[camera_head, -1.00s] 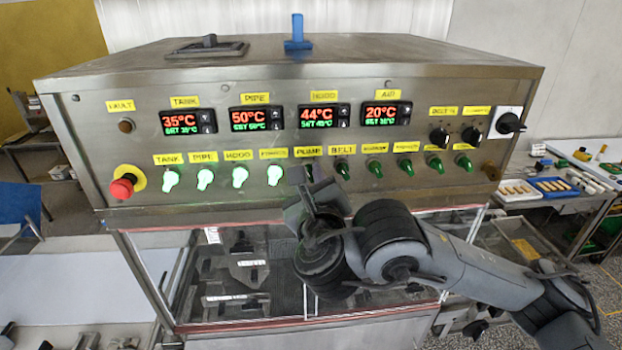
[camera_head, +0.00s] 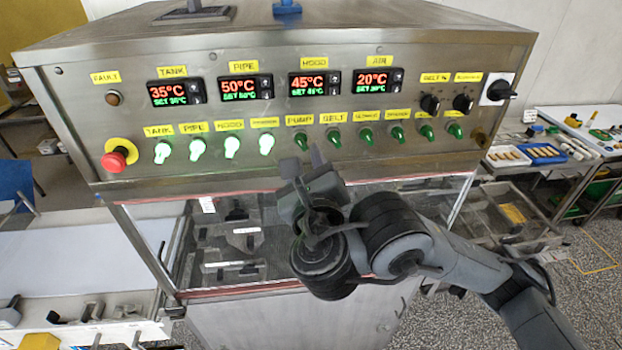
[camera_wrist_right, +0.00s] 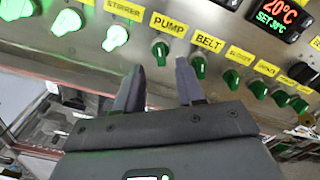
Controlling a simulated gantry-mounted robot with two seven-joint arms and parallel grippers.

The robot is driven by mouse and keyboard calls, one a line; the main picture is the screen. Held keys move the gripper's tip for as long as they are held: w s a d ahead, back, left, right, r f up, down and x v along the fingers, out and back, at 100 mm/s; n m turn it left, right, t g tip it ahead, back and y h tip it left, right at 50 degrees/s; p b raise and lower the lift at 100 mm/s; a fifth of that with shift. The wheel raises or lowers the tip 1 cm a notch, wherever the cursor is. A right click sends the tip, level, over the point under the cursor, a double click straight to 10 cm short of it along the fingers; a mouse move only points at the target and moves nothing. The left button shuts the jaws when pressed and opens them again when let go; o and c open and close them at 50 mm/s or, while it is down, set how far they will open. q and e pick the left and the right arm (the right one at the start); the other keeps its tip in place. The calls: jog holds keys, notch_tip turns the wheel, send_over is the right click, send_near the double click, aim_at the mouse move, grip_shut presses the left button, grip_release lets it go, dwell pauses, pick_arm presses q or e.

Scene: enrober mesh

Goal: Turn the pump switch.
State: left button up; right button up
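The pump switch (camera_head: 301,141) is a green knob under the yellow PUMP label (camera_head: 299,120) on the steel control panel. It is dark green and not glowing, unlike the bright switches to its left. It also shows in the right wrist view (camera_wrist_right: 160,51), beyond the gap between my fingertips. My right gripper (camera_head: 305,170) is just below the pump switch in the head view. In the right wrist view its two fingers (camera_wrist_right: 159,80) are apart with nothing between them. It looks clear of the knob. My left gripper is not in view.
The belt switch (camera_head: 334,138) is close on the right of the pump switch, with more green knobs beyond. The glowing stirrer switch (camera_head: 265,145) is on its left. A red emergency button (camera_head: 115,159) is at far left. Glass walls enclose the space below the panel.

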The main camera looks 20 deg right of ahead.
jog(key=v, duration=0.6)
jog(key=shift+p, duration=0.3)
